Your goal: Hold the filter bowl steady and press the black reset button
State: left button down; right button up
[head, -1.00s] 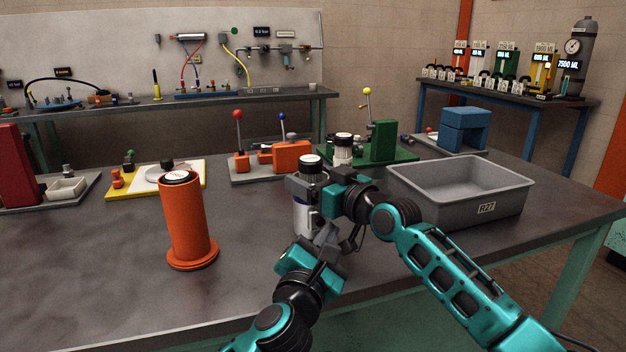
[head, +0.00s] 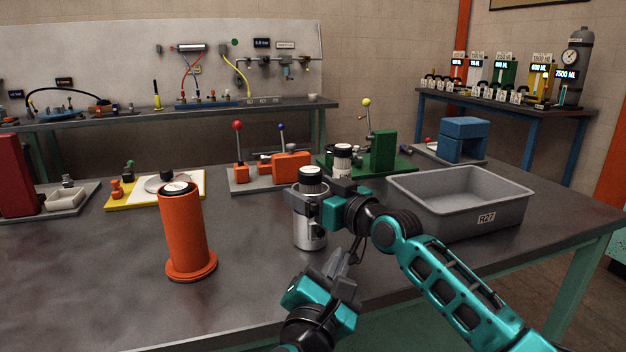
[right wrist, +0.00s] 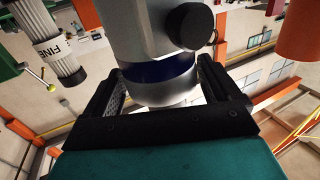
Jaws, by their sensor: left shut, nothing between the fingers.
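The filter bowl (head: 309,236) is a silver cylinder with a white-topped cap, upright near the middle of the table. My right gripper (head: 315,203) reaches in from the right and is shut on it. In the right wrist view the bowl (right wrist: 150,35), with a dark blue band, stands between the two fingers (right wrist: 165,90). A round black button (right wrist: 190,27) sticks out from its side there; I cannot make it out clearly in the head view. My left gripper (head: 350,257) is shut and empty, low and to the right of the bowl, apart from it.
An orange cylinder (head: 184,230) stands to the left. A grey bin (head: 487,217) marked R27 is to the right. Behind the bowl are another white-capped cylinder (head: 342,152), an orange lever unit (head: 291,166) and a green fixture (head: 382,150).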

jog(key=shift+o, duration=0.8)
